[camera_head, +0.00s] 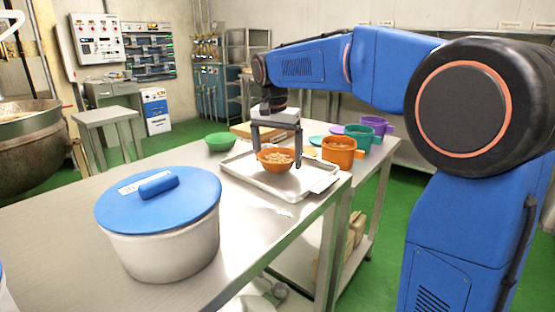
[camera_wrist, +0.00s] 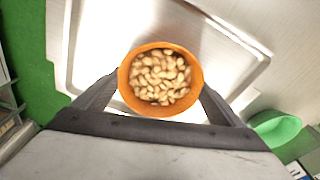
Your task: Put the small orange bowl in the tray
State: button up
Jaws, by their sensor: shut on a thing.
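The small orange bowl (camera_head: 277,166) is full of pale nuts and looks upright. It also shows in the wrist view (camera_wrist: 161,108), between my two fingers. My gripper (camera_head: 277,158) points down and is shut on the bowl, one finger at each side. The metal tray (camera_head: 240,168) lies on the steel table, and the bowl is over its inside. I cannot tell whether the bowl touches the tray floor. In the wrist view the tray (camera_wrist: 255,50) spreads out beyond the bowl.
A white tub with a blue lid (camera_head: 158,195) stands at the table's front. A green bowl (camera_head: 220,141) is left of the tray, near a wooden board (camera_head: 246,130). An orange mug (camera_head: 342,152) and other colored mugs stand at the right.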

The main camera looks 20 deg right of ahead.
jog(key=shift+f, duration=0.45)
jog(key=shift+f, duration=0.1)
jog(key=o, duration=0.8)
jog(key=shift+o, duration=0.2)
notch_tip(320, 180, up, 12)
jog(key=s+a, duration=0.1)
